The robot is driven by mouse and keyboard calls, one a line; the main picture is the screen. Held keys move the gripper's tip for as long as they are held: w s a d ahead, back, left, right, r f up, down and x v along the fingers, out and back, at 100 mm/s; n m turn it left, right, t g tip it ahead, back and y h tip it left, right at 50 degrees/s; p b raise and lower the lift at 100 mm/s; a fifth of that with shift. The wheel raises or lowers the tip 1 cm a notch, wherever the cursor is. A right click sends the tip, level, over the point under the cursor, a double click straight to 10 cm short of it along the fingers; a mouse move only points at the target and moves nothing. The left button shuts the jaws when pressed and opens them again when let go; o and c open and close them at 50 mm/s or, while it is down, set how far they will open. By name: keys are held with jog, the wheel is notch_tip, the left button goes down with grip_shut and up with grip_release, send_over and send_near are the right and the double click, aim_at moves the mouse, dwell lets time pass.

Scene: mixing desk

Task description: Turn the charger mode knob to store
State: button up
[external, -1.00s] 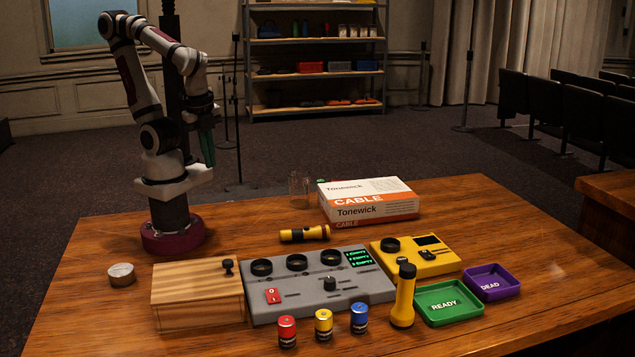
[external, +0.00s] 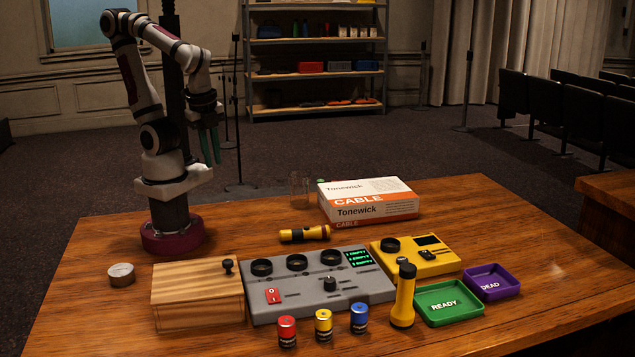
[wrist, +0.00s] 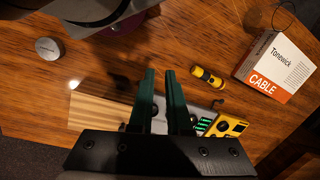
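The grey charger (external: 300,312) lies on the desk with three round dark bays along its back and a small screen reading "Empty" lines. Its black mode knob (external: 330,283) sits near the front middle, right of a red switch (external: 273,296); the lettering around the knob is too small to read. My gripper (external: 211,163) is raised high over the back left of the desk, far from the knob. In the wrist view its two green fingers (wrist: 160,73) are apart with nothing between them. There the charger (wrist: 203,112) is mostly hidden behind the fingers and gripper body.
A wooden box (external: 197,290) stands left of the charger, a yellow tester (external: 430,262) right. Red (external: 287,331), yellow (external: 323,325) and blue (external: 359,318) batteries and an upright flashlight (external: 404,298) stand in front. Another flashlight (external: 304,233) and a cable box (external: 368,203) lie behind.

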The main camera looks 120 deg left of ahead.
jog(key=o, duration=0.4)
jog(key=w+r+n, duration=0.1)
jog(key=w, duration=0.3)
jog(key=w+d+r, duration=0.1)
jog(key=w, duration=0.3)
jog(key=w+r+n, duration=0.1)
jog(key=w, duration=0.3)
jog(key=shift+w+d+r+n+h, duration=0.15)
jog(key=shift+w+d+n+h, duration=0.15)
jog(key=shift+w+h, duration=0.1)
jog(key=shift+o, duration=1.1)
jog(key=w+d+n, duration=0.1)
jog(key=w, duration=0.7)
jog(key=shift+f+n+h, duration=0.2)
jog(key=shift+n+h, duration=0.1)
jog(key=n+h, duration=0.1)
jog(key=n, duration=0.2)
send_over(331, 279)
notch_tip(331, 279, down, 6)
notch_tip(331, 279, down, 14)
jog(key=shift+f, duration=0.6)
grip_shut()
